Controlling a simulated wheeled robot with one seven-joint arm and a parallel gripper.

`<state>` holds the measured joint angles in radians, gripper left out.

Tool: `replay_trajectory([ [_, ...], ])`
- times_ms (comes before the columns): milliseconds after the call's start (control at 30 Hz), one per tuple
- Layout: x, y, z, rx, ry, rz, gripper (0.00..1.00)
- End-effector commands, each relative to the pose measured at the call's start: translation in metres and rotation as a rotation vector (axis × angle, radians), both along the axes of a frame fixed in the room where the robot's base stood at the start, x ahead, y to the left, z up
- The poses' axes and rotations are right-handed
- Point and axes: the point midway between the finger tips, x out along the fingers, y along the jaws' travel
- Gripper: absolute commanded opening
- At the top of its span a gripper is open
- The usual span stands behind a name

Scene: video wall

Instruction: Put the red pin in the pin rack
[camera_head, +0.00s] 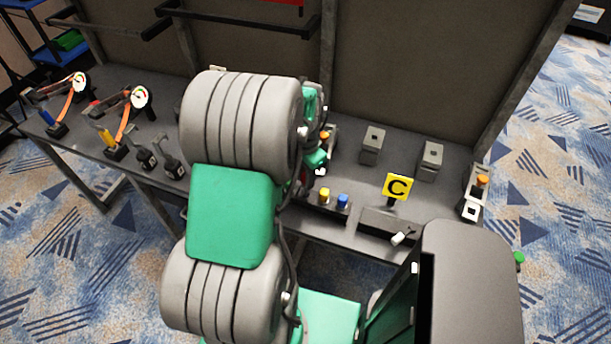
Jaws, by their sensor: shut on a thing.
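The pin rack (310,206) is a dark low bar at the bench's front edge, just right of my arm. A yellow pin (324,196) and a blue pin (343,201) stand in it. My gripper (318,170) is mostly hidden behind my own arm, above and slightly behind the rack's left part. The rack's left end is hidden by my arm.
Grey blocks (372,144) stand behind.

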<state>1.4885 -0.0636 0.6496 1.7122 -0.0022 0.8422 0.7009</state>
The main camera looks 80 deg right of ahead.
Motion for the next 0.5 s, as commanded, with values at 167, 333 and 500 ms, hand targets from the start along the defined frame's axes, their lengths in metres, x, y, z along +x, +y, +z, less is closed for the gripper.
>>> replay_trajectory([
  [167, 0.0, 0.0, 0.0, 0.0, 0.0, 0.0, 0.0],
  [333, 0.0, 0.0, -0.004, 0.0, 0.0, 0.0, 0.0],
  [500, 0.0, 0.0, -0.01, 0.0, 0.0, 0.0, 0.0],
])
